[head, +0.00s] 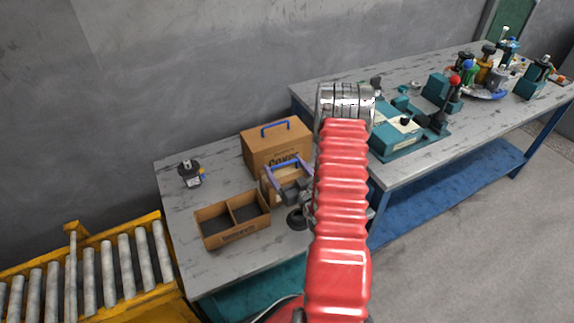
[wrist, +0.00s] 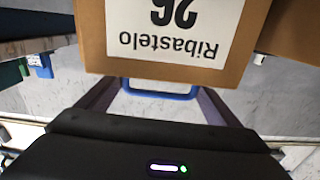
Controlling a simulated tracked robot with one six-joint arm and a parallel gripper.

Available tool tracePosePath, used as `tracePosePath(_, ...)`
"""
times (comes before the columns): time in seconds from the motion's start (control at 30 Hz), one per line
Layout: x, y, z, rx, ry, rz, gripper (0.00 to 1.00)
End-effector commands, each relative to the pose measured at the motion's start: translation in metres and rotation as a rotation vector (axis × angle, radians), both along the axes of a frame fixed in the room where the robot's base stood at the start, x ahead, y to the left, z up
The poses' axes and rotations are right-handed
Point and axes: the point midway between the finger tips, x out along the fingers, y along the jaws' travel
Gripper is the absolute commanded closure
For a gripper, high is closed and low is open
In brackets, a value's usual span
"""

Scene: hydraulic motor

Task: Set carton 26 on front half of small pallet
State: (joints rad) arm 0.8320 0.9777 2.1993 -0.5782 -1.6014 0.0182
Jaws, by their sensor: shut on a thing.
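Carton 26 (wrist: 172,40) fills the top of the wrist view, brown with a white label reading "26 Ribastelo" upside down. My gripper (wrist: 160,92) is shut on its blue handle (wrist: 158,95), with one dark finger at each side. In the head view my gripper (head: 288,170) is over the grey table, left of my red arm. A tan carton side (head: 268,195) shows below it, mostly hidden by the gripper. I cannot tell whether the carton touches the table. I cannot make out a small pallet in either view.
A larger brown carton (head: 277,148) with a blue handle stands just behind. An open two-compartment box (head: 232,219) is in front left, and a black motor part (head: 190,173) farther left. A roller conveyor (head: 90,270) is at lower left. A second bench (head: 410,155) holds teal fixtures.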

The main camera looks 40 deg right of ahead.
Motion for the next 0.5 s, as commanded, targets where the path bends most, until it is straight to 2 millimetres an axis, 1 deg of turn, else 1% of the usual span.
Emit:
tracePosePath(0.03,0.0006,-0.0008,0.0024,-0.002,-0.006,0.000,0.76)
tracePosePath(0.07,-0.0001,0.0001,-0.0004,0.001,0.001,0.000,0.13)
tracePosePath(0.2,-0.0001,0.0000,-0.0003,0.001,0.001,0.000,0.03)
tracePosePath(0.27,-0.0001,0.0001,-0.0002,0.001,0.001,0.000,0.00)
tracePosePath(0.5,-0.0007,0.0003,-0.0002,0.001,0.001,0.000,0.00)
